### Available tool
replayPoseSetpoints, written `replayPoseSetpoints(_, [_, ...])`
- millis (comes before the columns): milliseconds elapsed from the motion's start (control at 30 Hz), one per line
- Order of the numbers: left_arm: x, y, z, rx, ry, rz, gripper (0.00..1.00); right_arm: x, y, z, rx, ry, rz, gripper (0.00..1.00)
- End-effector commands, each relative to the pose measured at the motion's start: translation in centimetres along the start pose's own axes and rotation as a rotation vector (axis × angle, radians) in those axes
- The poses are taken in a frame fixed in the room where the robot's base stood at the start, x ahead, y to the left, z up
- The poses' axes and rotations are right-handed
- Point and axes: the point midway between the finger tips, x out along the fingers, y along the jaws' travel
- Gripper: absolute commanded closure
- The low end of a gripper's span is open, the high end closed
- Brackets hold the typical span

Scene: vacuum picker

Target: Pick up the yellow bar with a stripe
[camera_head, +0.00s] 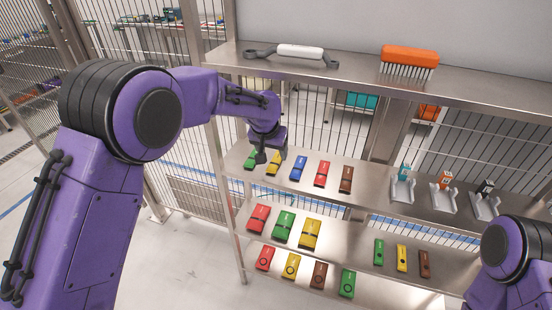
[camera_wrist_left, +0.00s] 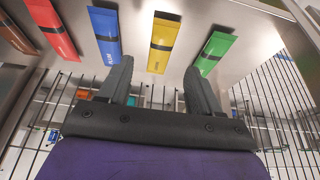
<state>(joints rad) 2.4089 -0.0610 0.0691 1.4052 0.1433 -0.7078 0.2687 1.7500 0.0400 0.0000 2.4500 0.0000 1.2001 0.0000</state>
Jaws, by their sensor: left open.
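A yellow bar with a dark stripe (camera_head: 273,163) lies on the middle shelf, in a row between a green bar (camera_head: 250,159) and a blue bar (camera_head: 298,167). In the left wrist view the yellow bar (camera_wrist_left: 164,40) lies ahead, roughly between the fingers, its dark stripe across the middle. My left gripper (camera_head: 268,157) is open and empty at the shelf's left end, close to this bar; the fingers (camera_wrist_left: 157,72) appear apart from it. Another yellow bar with a dark band (camera_head: 311,233) lies on the shelf below. My right gripper is out of view.
Red (camera_head: 321,174) and brown (camera_head: 346,179) bars continue the row. The top shelf (camera_head: 350,75) hangs above, with an orange brush (camera_head: 409,57) and a wrench-like tool (camera_head: 299,52). Metal holders (camera_head: 403,189) stand at right. A wire fence is behind; lower shelves hold more bars.

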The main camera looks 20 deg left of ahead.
Motion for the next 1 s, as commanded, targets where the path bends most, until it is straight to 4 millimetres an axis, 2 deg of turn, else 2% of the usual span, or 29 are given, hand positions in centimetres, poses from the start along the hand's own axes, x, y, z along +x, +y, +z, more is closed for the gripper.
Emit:
replayPoseSetpoints(67, [0.2, 0.0, -0.8, 0.001, -0.001, 0.000, 0.36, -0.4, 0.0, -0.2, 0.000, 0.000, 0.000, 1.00])
replayPoseSetpoints(300, [4.7, 0.0, -0.5, 0.002, -0.003, -0.001, 0.36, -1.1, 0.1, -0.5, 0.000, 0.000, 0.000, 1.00])
replayPoseSetpoints(567, [5.3, 0.0, -0.5, 0.001, 0.000, -0.001, 0.36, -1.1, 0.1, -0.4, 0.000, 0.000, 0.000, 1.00])
replayPoseSetpoints(600, [5.3, 0.0, -0.5, 0.001, 0.000, -0.001, 0.43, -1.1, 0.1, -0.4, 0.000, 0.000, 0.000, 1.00])
replayPoseSetpoints(667, [5.3, 0.0, -0.5, 0.001, 0.000, -0.001, 0.62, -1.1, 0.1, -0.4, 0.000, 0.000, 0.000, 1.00])
replayPoseSetpoints(700, [5.3, 0.0, -0.5, 0.001, 0.000, -0.001, 0.75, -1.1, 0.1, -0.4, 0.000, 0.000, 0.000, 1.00])
replayPoseSetpoints(767, [5.3, 0.0, -0.5, 0.001, 0.000, -0.001, 0.95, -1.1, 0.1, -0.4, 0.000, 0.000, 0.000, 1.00])
replayPoseSetpoints(1000, [5.3, 0.0, -0.5, 0.001, 0.000, -0.001, 0.96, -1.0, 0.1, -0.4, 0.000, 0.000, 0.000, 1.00])
